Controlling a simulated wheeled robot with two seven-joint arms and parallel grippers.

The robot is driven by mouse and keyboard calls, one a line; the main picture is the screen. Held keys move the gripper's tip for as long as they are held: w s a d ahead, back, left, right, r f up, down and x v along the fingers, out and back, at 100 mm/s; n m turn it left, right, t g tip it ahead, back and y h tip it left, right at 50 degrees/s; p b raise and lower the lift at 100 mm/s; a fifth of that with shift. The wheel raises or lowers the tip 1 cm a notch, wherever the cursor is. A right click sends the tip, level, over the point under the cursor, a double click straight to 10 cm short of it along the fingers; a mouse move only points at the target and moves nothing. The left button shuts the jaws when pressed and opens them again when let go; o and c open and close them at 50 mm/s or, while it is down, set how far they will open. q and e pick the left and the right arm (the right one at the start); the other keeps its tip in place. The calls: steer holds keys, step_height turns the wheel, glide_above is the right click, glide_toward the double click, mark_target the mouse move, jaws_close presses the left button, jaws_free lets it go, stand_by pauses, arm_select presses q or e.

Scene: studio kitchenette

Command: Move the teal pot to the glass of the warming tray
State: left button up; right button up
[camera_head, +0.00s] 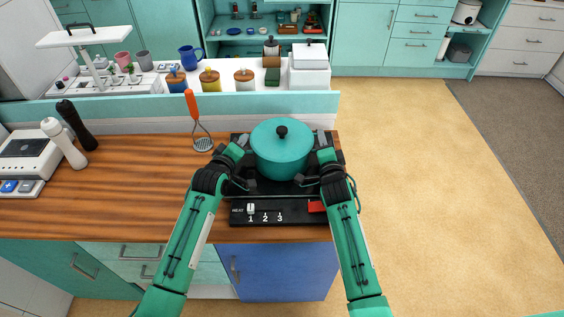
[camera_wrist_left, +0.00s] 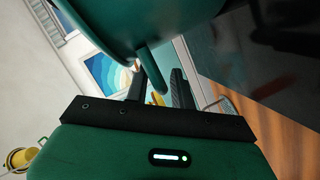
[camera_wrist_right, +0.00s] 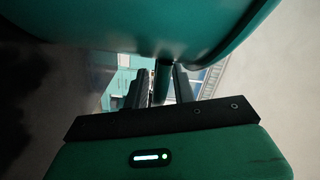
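The teal pot (camera_head: 280,158), lidded with a black knob, is upright over the dark glass (camera_head: 285,188) of the warming tray (camera_head: 240,217). I cannot tell whether its base touches the glass. The pot's body fills the top of both wrist views. The pot and my grippers hide much of the glass.
An orange-handled masher (camera_head: 192,108) is left of the tray. A black mill (camera_head: 77,125) and a white mill (camera_head: 64,143) stand further left. A low ledge (camera_head: 200,104) runs behind the counter (camera_head: 110,200). The counter's middle left is clear.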

arm_select(q)
steer(key=shift+o, duration=0.4)
steer(key=shift+r, duration=0.15)
arm_select(e)
steer(key=shift+o, duration=0.4)
steer(key=shift+r, duration=0.1)
arm_select(q)
steer(key=shift+s, duration=0.25)
arm_select(e)
steer(key=shift+s, duration=0.15)
arm_select(q)
steer(key=v, duration=1.1)
steer(key=shift+s, duration=0.25)
arm_select(e)
steer(key=s, duration=1.1)
steer(key=shift+s+d, duration=0.3)
steer(key=shift+s, duration=0.1)
arm_select(q)
steer(key=shift+s+a, duration=0.1)
steer(key=shift+a, duration=0.05)
